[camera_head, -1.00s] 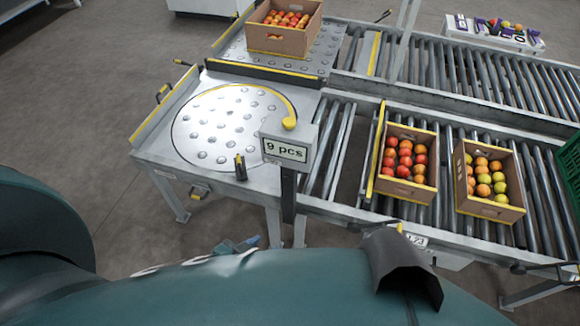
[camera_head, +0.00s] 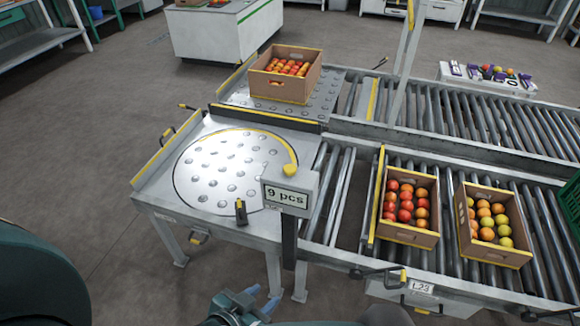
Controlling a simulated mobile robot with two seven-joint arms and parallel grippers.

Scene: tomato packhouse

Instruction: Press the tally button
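A grey display box reading "9 pcs" (camera_head: 287,196) stands on a dark post at the front edge of the conveyor. A round yellow button (camera_head: 290,169) sits on top of it; I take it to be the tally button. My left gripper (camera_head: 262,298) shows at the bottom edge, lower than and in front of the box and clear of it. Its two bluish fingertips look apart, with nothing seen between them. My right gripper is not in view.
A ball-transfer table with a round plate (camera_head: 222,170) lies left of the post. Two tomato boxes (camera_head: 408,236) (camera_head: 495,252) stand on the rollers at right. Another tomato box (camera_head: 285,86) stands behind.

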